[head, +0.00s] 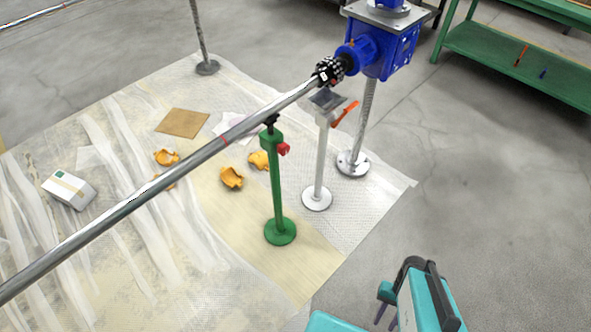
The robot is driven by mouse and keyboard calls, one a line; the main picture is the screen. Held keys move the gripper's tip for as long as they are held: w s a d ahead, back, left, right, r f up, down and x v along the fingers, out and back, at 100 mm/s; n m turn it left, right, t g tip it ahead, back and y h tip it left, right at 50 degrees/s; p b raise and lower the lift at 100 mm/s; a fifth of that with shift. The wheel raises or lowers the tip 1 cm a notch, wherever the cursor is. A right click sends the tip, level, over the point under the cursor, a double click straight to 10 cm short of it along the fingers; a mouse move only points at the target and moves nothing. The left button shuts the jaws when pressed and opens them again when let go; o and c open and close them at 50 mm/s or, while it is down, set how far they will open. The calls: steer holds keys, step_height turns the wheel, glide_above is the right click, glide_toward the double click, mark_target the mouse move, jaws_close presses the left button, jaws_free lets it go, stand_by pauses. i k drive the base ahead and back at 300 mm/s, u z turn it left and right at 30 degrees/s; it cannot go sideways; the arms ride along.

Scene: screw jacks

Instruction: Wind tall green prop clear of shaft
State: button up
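The tall green prop (277,190) stands upright on a round green base, with a red knob (284,149) at its upper right. Its dark top (271,120) reaches the underside of the long steel shaft (150,188); I cannot tell whether they touch. The shaft runs from the lower left up to a black coupling (329,71) at the blue gearbox (385,52). My gripper (386,315), teal and black, is at the bottom right, well apart from the prop. Its dark finger parts show only partly, so its opening is unclear.
A white prop (319,170) with an orange handle (345,114) stands right of the green one. The gearbox post (363,130) is behind it. Orange pieces (231,177), a brown sheet (182,123) and a white box (69,189) lie on the floor covering. The grey floor at right is clear.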

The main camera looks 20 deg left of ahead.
mark_target(283, 149)
steer(key=k, duration=1.25)
steer(key=u, duration=3.85)
steer(key=i, duration=0.15)
steer(key=z, duration=2.05)
steer(key=i, duration=0.95)
steer(key=u, duration=0.05)
